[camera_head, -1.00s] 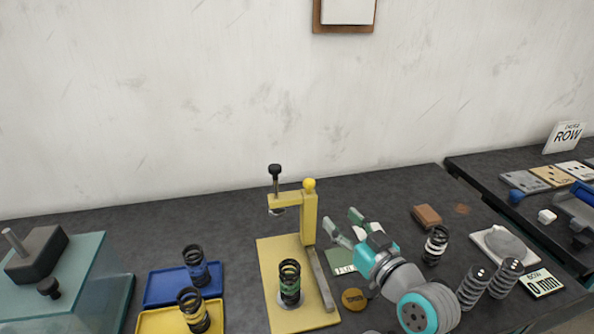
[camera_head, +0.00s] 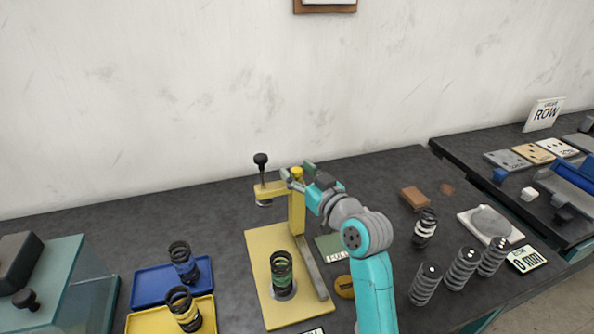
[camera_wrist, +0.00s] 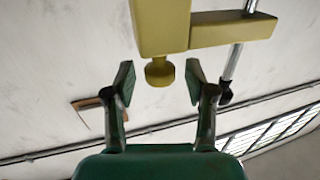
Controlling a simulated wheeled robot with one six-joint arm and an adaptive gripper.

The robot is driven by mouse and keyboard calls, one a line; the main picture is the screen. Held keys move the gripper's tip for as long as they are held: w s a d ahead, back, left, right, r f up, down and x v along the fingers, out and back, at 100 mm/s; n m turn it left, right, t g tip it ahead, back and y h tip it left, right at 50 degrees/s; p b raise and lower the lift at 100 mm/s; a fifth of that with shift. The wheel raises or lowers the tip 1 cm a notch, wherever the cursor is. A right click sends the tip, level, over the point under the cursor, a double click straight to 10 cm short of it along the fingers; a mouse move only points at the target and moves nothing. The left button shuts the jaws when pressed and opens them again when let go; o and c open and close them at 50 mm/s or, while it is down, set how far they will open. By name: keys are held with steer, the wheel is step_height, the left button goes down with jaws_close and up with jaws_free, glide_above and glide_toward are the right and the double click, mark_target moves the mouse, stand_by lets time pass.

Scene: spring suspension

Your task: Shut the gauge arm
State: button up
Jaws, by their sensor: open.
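The yellow gauge (camera_head: 295,215) stands on a yellow base plate (camera_head: 260,265). Its gauge arm (camera_head: 270,189) reaches out to the left from the top of the post and carries a black-knobbed rod (camera_head: 261,165). A green-banded spring (camera_head: 282,270) stands upright on the plate, in front of the arm and apart from it. My gripper (camera_head: 297,170) is at the top of the post, beside the yellow knob (camera_wrist: 159,72). In the wrist view its green fingers are open, one on each side of the knob, with gaps visible.
Blue (camera_head: 145,287) and yellow (camera_head: 145,322) trays with springs lie to the left. Several springs stand at right, near a white scale (camera_head: 490,222) and a brown block (camera_head: 415,198). A glass-sided case (camera_head: 65,270) is at far left.

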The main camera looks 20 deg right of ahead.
steer(key=shift+w+a, duration=0.1)
steer(key=shift+w, duration=0.25)
steer(key=shift+c, duration=0.2)
jaws_close()
